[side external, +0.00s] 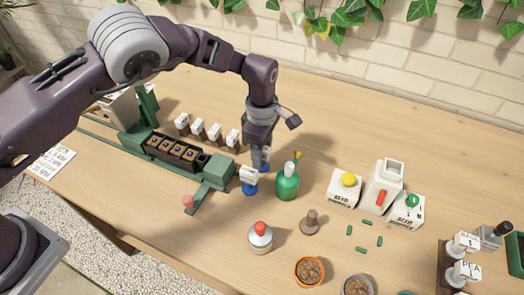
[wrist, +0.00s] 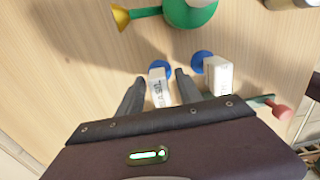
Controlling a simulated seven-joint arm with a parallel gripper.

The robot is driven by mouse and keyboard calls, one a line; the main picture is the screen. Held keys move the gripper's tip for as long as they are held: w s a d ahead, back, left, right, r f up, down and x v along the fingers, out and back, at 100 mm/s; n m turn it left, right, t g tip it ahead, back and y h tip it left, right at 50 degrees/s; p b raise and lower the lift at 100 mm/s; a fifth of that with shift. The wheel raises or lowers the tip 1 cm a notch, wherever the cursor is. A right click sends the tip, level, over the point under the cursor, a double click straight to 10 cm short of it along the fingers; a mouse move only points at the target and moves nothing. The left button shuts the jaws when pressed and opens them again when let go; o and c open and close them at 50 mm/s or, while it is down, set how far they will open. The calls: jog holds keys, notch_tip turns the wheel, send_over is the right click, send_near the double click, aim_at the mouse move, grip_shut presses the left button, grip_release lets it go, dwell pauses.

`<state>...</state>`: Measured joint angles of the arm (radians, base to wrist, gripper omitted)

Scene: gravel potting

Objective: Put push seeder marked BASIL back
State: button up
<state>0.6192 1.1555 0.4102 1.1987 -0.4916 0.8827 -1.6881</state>
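Two small white-labelled seeders with blue bases stand side by side on the table. In the wrist view, one (wrist: 160,93) lies between my fingers, its lettering partly readable and looking like BASIL turned round. The other (wrist: 217,76) stands just to the right, its lettering unclear. My gripper (wrist: 161,78) points down and looks open, a finger on each side of the first seeder, with small gaps visible. In the side view my gripper (side external: 262,162) is low over the table and partly hides that seeder; the neighbour (side external: 249,178) shows in front. A wooden stand (side external: 445,262) at right carries labels reading BASIL and PEA.
A green bottle (side external: 287,182) with a yellow nozzle stands close to the right of my gripper. The green tray assembly (side external: 220,168) lies to the left, with a pink knob. White seed boxes (side external: 343,188), a red-capped jar (side external: 260,237) and gravel bowls stand towards the right and front.

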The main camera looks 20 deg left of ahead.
notch_tip(320, 180, up, 11)
jog(key=shift+r, duration=0.15)
jog(key=s+a+r+m+t+h, duration=0.1)
jog(key=s+a+r+m, duration=0.1)
jog(key=s+a+r, duration=0.3)
jog(key=s+a+r+m, duration=0.15)
jog(key=a+r, duration=0.25)
jog(key=r, duration=0.4)
jog(key=s+a+r+m+t+h, duration=0.1)
jog(key=s+a+r+m, duration=0.25)
jog(key=r, duration=0.25)
jog(key=s+a+m+t+y, duration=0.1)
jog(key=s+a+m, duration=0.3)
jog(key=s, duration=0.6)
jog(key=s+a+m+t+y, duration=0.1)
jog(key=s+a+m+t, duration=0.1)
jog(key=s+a+m, duration=0.2)
jog(key=s+m, duration=0.3)
jog(key=s, duration=0.4)
jog(key=shift+s+a+f+t, duration=0.2)
jog(key=shift+a+f+t, duration=0.05)
jog(key=shift+a+t, duration=0.1)
